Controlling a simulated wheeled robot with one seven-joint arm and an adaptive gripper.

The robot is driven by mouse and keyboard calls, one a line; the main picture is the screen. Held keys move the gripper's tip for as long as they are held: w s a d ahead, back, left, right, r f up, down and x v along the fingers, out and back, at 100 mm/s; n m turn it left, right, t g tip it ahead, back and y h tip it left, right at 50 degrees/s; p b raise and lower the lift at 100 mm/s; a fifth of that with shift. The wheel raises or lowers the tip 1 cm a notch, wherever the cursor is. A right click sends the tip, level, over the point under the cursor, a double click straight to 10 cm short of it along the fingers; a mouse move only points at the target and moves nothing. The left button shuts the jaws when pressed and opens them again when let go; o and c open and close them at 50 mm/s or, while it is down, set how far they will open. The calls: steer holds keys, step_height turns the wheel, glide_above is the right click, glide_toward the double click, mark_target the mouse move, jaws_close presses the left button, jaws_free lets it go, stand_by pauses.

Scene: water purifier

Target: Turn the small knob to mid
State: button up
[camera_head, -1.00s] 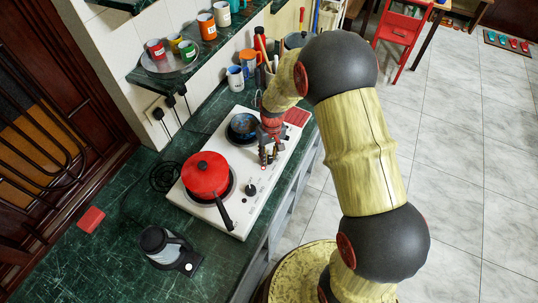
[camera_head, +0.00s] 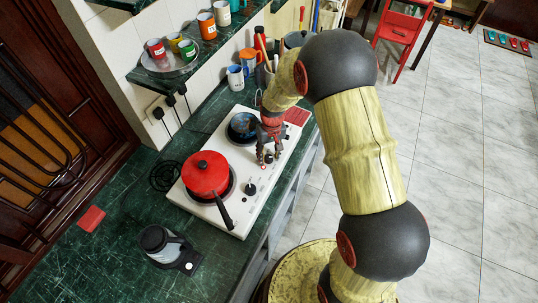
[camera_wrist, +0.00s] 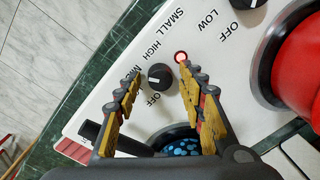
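The small knob (camera_wrist: 160,76) is black with a light mark; I cannot tell its exact setting. Labels OFF, HIGH and SMALL surround it on the white cooktop (camera_wrist: 115,105), with a partly covered label at its left. My gripper (camera_wrist: 162,74) is open, with one finger on each side of the knob and visible gaps to both. In the head view, my gripper (camera_head: 268,161) points down at the cooktop's front edge, beside the blue pan (camera_head: 243,125). The small knob is hard to make out there.
A red pot (camera_head: 205,172) with a dark handle sits on the nearer burner. A second knob (camera_head: 250,188) is beside it and also shows in the wrist view (camera_wrist: 247,4). A red indicator light (camera_wrist: 181,57) is close to the right finger. A blender-like appliance (camera_head: 168,247) stands at lower left.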

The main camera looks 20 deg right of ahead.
mark_target(271, 156)
steer(key=shift+r, duration=0.1)
step_height(271, 156, up, 12)
steer(key=shift+d, duration=0.3)
stand_by(0.4)
stand_by(0.4)
steer(key=s+r+t+b, duration=0.2)
steer(key=s+r, duration=0.6)
steer(key=s, duration=0.4)
steer(key=s+r+t+b, duration=0.3)
steer(key=s+r, duration=0.5)
steer(key=s, duration=0.4)
steer(key=shift+s+a+r+t+h+b, duration=0.15)
steer(key=shift+a+r+t+h+b, duration=0.15)
steer(key=shift+a+b, duration=0.15)
